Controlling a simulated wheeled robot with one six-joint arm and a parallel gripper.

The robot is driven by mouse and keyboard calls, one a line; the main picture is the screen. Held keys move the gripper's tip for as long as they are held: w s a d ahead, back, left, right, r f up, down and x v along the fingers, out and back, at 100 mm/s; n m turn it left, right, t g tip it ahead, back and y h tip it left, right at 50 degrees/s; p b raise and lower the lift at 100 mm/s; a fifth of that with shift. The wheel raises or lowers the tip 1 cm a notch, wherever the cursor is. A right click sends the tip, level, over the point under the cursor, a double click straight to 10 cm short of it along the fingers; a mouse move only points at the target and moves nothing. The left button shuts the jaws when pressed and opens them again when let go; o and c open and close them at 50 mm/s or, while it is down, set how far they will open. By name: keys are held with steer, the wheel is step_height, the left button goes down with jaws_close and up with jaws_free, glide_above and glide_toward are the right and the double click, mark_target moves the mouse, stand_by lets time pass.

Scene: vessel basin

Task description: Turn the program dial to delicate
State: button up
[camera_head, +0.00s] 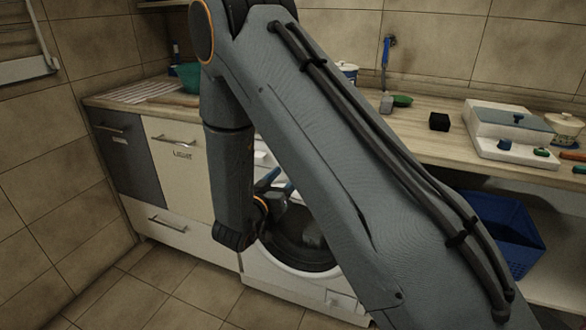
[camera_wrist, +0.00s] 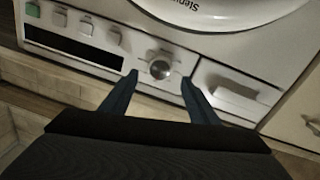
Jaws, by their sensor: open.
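The program dial (camera_wrist: 160,68) is a round silver knob on the white front panel of the washing machine, in the middle of the wrist view. My gripper (camera_wrist: 158,78) is open, with one blue finger on each side of the dial. The fingertips appear close to the panel; I cannot tell whether they touch it. No setting labels are readable around the dial. In the head view the washing machine (camera_head: 292,284) stands under the counter, and my arm hides its dial and much of its panel. My gripper (camera_head: 268,185) is partly hidden there too.
Beside the dial are several small buttons (camera_wrist: 86,26), a dark display (camera_wrist: 72,48) and a drawer front (camera_wrist: 238,88). The wooden counter (camera_head: 425,140) above holds a black block (camera_head: 439,122) and other items. A blue crate (camera_head: 505,232) sits right of the machine. The floor in front is clear.

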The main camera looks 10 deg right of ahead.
steer(key=x, duration=0.4)
steer(key=shift+w+d, duration=0.2)
steer(key=shift+w, duration=0.1)
steer(key=c, duration=1)
